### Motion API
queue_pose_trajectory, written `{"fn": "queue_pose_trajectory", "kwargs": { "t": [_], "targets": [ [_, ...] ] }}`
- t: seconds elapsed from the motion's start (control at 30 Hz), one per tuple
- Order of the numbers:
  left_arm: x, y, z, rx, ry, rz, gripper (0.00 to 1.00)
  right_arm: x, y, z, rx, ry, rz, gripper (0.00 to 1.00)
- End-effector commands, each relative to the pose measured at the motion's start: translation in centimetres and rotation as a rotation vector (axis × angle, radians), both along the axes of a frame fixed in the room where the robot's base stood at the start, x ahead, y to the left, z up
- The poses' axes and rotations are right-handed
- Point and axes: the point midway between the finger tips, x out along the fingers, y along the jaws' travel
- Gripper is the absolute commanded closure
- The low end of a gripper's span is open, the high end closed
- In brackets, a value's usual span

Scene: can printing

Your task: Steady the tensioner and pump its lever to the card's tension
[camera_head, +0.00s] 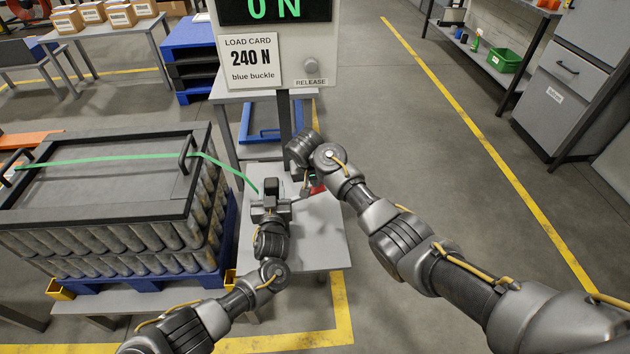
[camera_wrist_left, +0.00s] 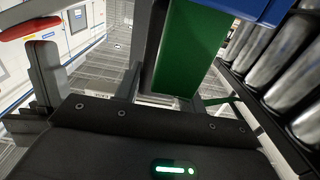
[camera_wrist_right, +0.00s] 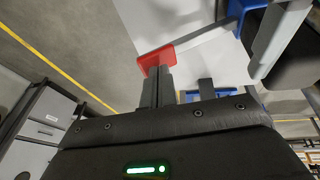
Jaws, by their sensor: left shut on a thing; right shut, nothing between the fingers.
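The tensioner (camera_head: 271,208) stands on a small grey table (camera_head: 325,235), with my left gripper (camera_head: 270,212) shut on it. The green strap (camera_head: 225,167) runs from it over the lid of the can crate (camera_head: 95,180). Its red lever grip (camera_head: 318,188) is partly hidden by my right arm in the head view. The red grip also shows in the right wrist view (camera_wrist_right: 155,58), at the tips of my right gripper (camera_wrist_right: 157,75), which is shut and empty; I cannot tell if they touch. The load card (camera_head: 250,60) reads 240 N, blue buckle. The display (camera_head: 275,10), cut off above, shows 0 N.
The crate stands on a blue pallet (camera_head: 150,283) left of the small table. A post (camera_head: 284,120) carries the display panel with a RELEASE knob (camera_head: 310,65) behind the tensioner. The floor right of the table is clear up to the grey cabinet (camera_head: 565,100).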

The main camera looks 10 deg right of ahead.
Motion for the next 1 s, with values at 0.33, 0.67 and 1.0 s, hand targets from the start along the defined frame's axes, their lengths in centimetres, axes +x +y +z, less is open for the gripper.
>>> {"fn": "queue_pose_trajectory", "kwargs": {
  "t": [0.33,0.67,1.0],
  "targets": [
    [0.0,0.0,-0.1,0.001,0.001,0.001,1.0,-0.1,-0.2,-0.4,0.028,0.002,0.001,1.0],
    [0.0,0.0,-0.1,0.0,0.001,0.001,1.0,-0.1,-3.1,-4.4,0.132,-0.001,-0.002,1.0],
    [0.0,0.1,-0.1,-0.002,0.001,0.002,1.0,-0.2,-3.4,-5.0,0.13,0.001,-0.002,1.0]
  ]
}}
